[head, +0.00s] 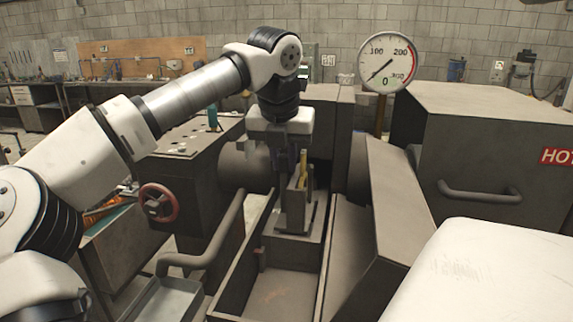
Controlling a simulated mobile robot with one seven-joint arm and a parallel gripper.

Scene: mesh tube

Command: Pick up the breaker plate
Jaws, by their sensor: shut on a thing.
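My gripper (289,160) points down over the opening in the middle of the dark machine. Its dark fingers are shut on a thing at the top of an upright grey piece. A narrow brass-yellow plate edge (304,170), most likely the breaker plate, shows beside the fingers, seen nearly edge-on. The grey upright piece (293,210) stands just below and against it, on a block in the trough. The fingertips and the exact contact are partly hidden, so I cannot tell whether the plate is clear of the grey piece.
An open trough (232,262) runs toward me below the gripper. A slanted panel (395,210) and a box marked HOT (470,150) stand to the right. A red handwheel (158,203) and bent pipe (222,240) are left. A pressure gauge (387,63) rises behind.

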